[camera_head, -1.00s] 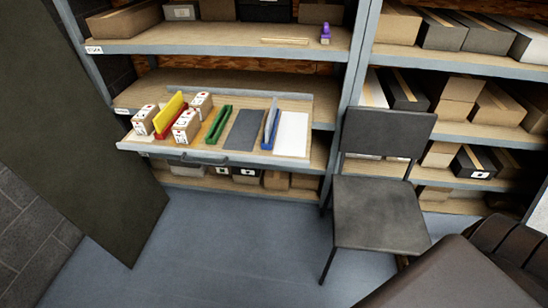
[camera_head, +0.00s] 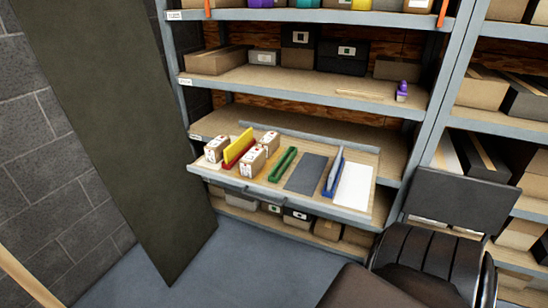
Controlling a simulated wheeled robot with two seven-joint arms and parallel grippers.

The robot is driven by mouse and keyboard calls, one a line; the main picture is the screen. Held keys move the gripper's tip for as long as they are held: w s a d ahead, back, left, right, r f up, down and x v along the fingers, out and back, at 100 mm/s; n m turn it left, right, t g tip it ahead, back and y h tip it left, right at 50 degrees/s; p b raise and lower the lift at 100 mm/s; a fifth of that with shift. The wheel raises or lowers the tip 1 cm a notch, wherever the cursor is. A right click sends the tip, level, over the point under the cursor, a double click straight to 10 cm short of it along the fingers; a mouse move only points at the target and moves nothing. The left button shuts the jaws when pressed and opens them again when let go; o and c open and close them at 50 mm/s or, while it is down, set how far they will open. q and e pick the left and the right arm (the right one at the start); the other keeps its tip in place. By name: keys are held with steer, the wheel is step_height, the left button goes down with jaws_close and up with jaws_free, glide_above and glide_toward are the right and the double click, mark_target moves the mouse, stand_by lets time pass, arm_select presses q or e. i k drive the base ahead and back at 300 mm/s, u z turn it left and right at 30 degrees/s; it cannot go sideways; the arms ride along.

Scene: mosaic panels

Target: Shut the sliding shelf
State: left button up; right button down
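The sliding shelf (camera_head: 215,178) is a light wood tray with a grey metal rim, and it sticks out of the shelving unit toward me. A dark handle (camera_head: 252,197) is on its front edge. On it stand several white-and-tan card boxes (camera_head: 251,165), a yellow panel (camera_head: 238,144) in a red holder, a green holder (camera_head: 283,164), a dark grey sheet (camera_head: 306,173), a blue holder (camera_head: 334,175) and a white sheet (camera_head: 354,187). Neither of my grippers is in view.
A dark chair (camera_head: 465,200) stands at the right, before the shelving. Dark brown padded, ribbed seating (camera_head: 430,262) fills the lower right, close to me. A tall dark panel (camera_head: 110,130) stands left of the shelf. Bare floor (camera_head: 235,265) lies below the shelf.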

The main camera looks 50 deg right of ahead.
mark_target(299, 171)
steer(key=u, duration=0.15)
steer(key=i, duration=0.9)
steer(key=z, duration=2.1)
